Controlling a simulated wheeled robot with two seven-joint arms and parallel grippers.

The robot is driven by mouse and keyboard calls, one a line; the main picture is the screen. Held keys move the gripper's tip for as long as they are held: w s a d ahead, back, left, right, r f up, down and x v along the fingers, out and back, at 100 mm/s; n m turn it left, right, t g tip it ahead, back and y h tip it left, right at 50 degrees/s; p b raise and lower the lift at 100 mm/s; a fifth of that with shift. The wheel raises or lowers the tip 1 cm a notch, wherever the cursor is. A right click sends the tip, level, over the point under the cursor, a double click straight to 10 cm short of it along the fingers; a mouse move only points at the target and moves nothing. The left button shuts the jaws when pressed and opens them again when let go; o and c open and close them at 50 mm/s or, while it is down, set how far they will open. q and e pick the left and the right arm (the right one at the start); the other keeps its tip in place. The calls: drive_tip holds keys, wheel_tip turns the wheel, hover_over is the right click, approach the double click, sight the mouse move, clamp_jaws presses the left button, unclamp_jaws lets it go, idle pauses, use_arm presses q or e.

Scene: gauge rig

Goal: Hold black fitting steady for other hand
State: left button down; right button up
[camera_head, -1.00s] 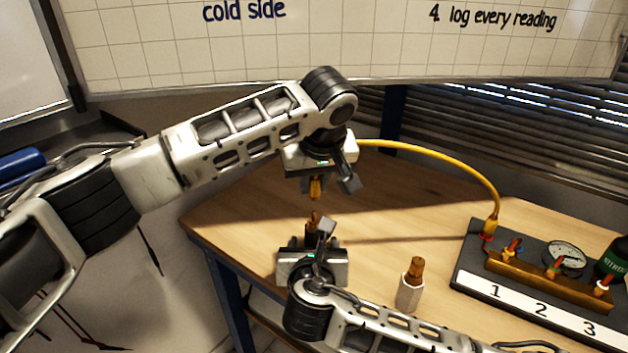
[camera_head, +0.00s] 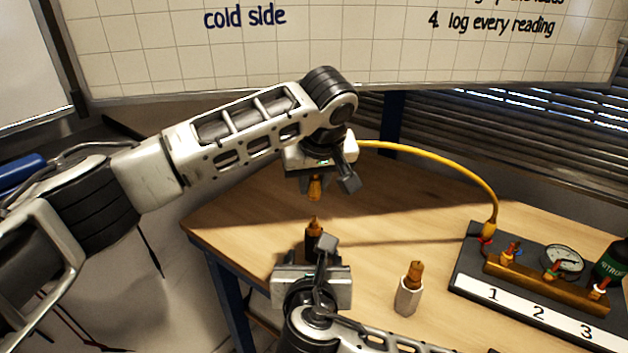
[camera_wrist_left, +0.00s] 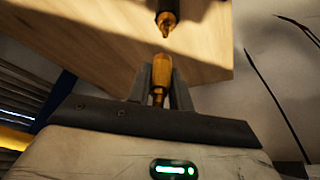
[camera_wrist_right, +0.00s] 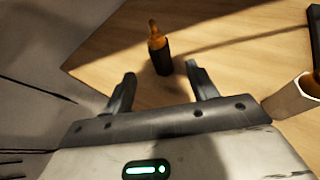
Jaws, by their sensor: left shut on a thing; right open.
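The black fitting (camera_head: 313,240), with a brass tip, is upright over the wooden table in the head view. It shows whole in the right wrist view (camera_wrist_right: 160,58), and its tip shows at the top of the left wrist view (camera_wrist_left: 167,18). My right gripper (camera_wrist_right: 160,72) is open, with the fitting just beyond its fingertips and no finger touching it. In the head view my right gripper (camera_head: 318,256) is below the fitting. My left gripper (camera_head: 318,180) is shut on a brass hose end (camera_wrist_left: 161,76), held above the fitting's tip with a gap between.
A yellow hose (camera_head: 440,162) arcs from behind my left gripper to a dark gauge board (camera_head: 468,255) at the right. A white fitting with a brass top (camera_head: 408,294) stands right of my right gripper. The table (camera_head: 400,215) between is clear.

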use_arm(q)
drive_tip(key=shift+r+p, duration=2.35)
drive_tip(key=shift+r, duration=0.35)
drive_tip(key=shift+r+p, duration=1.2)
